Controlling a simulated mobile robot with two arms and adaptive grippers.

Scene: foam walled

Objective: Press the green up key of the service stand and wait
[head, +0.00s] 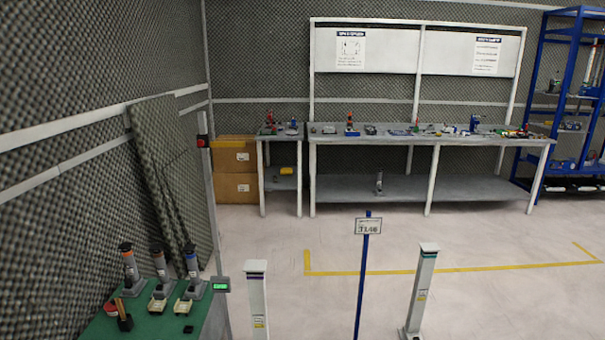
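No stand with a green up key can be made out for certain. A small grey box with a lit green face (221,285) is at the right edge of a green-topped bench (152,325) at lower left; whether it is a key or a display I cannot tell. A tall grey post (211,200) rises behind it, with a small red and black fitting (202,141) near its top. Neither of my grippers is in the head view.
Two short white posts, left (256,295) and right (421,290), flank a blue sign pole (363,280). A yellow floor line (440,270) lies beyond. A long workbench (430,141), cardboard boxes (236,188) and blue shelving (535,90) stand at the back. Open floor lies between.

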